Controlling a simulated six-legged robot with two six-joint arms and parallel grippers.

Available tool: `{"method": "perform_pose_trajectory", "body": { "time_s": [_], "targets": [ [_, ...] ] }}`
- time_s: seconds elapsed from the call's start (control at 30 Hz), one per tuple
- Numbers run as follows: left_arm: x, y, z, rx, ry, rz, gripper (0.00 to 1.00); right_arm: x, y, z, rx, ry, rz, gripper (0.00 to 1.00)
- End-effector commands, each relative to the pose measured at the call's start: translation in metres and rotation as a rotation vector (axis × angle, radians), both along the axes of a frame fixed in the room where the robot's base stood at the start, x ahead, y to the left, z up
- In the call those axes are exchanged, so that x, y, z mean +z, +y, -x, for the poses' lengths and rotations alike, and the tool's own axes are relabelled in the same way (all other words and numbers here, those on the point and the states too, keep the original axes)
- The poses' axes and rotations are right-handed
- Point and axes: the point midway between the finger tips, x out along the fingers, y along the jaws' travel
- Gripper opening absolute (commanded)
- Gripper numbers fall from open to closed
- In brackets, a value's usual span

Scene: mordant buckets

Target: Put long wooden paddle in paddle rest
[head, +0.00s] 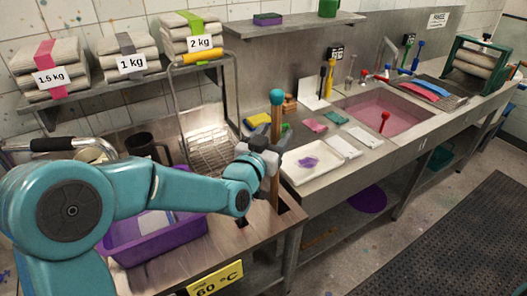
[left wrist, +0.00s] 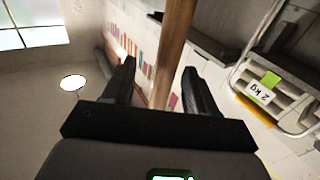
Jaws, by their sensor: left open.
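The long wooden paddle (head: 276,115) stands upright in the head view, with a teal knob at its top. Its lower end meets the counter beside a dark opening (head: 289,205) near the front right corner, which may be the paddle rest; I cannot tell if the paddle is seated in it. My left gripper (head: 268,147) is at the upper part of the shaft. In the left wrist view the wooden shaft (left wrist: 172,55) runs between the two spread fingers (left wrist: 162,90), with gaps on both sides. The gripper is open. My right gripper is out of view.
A purple tub (head: 150,240) stands on the counter beneath my left arm. A wire rack (head: 210,150) is behind the gripper. A white tray (head: 308,166) lies right of the paddle. A sink (head: 385,112) is farther right, and weighted cloth stacks (head: 131,62) sit on the shelf.

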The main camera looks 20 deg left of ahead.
Motion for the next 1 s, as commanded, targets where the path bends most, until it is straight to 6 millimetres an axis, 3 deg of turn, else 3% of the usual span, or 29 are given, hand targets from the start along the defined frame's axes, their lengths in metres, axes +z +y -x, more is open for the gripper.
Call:
{"method": "perform_pose_trajectory", "body": {
  "time_s": [0.03,0.2,0.4,1.0],
  "targets": [
    [-0.004,0.002,0.014,0.0,-0.002,0.0,0.57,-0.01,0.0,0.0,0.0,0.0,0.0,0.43],
    [-0.005,0.005,0.052,0.001,-0.003,0.001,0.57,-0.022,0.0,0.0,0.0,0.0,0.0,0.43],
    [-0.005,0.007,0.081,0.0,-0.001,0.001,0.57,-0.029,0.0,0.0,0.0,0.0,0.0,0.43],
    [-0.005,0.008,0.087,0.0,0.0,0.0,0.57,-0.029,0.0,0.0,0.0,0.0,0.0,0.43]
  ]
}}
